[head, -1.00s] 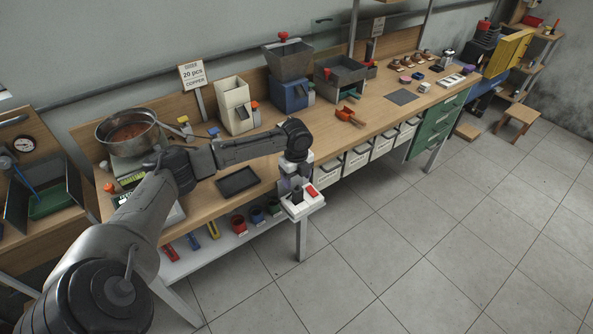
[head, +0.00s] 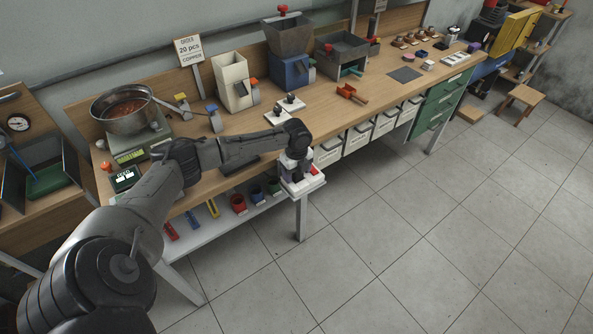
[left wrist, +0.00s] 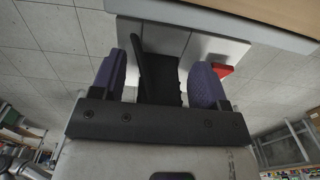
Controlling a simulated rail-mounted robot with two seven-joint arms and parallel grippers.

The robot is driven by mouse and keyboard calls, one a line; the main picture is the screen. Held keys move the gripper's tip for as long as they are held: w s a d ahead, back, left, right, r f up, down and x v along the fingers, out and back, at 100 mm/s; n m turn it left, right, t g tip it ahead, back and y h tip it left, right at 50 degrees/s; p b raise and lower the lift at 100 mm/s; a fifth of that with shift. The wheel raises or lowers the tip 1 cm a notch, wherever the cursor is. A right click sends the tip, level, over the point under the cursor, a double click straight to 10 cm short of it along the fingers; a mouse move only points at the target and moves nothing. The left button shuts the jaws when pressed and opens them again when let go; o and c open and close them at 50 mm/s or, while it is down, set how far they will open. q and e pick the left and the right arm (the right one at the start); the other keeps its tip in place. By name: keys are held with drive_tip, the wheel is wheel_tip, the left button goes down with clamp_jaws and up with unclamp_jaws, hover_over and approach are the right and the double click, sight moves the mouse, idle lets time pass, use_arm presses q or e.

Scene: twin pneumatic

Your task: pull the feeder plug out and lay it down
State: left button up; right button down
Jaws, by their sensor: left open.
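The feeder plug (left wrist: 160,62) is a black block standing on a white-grey socket box (left wrist: 215,45) with a red switch (left wrist: 220,71) beside it. In the left wrist view the plug lies between the two purple-grey fingers of my left gripper (left wrist: 158,76), with a gap on both sides. The left gripper is open. In the head view the left gripper (head: 294,168) points down over the socket box (head: 304,187) at the bench's front edge and mostly hides the plug. The right gripper is not in view.
A dark tray is partly hidden behind my left arm. The lower shelf holds small cups (head: 238,203).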

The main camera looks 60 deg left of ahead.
use_arm(q)
drive_tip(key=shift+c, duration=0.4)
drive_tip(key=c, duration=1)
drive_tip(key=shift+r+p, duration=0.35)
drive_tip(key=shift+p, duration=0.05)
drive_tip(key=shift+c, duration=0.2)
drive_tip(key=shift+r+p, duration=0.3)
drive_tip(key=shift+p, duration=0.15)
drive_tip(key=shift+r+p, duration=0.55)
drive_tip(key=shift+p, duration=0.15)
drive_tip(key=shift+r+p, duration=0.55)
drive_tip(key=shift+p, duration=0.2)
drive_tip(key=shift+r+p, duration=0.25)
drive_tip(key=shift+p, duration=0.05)
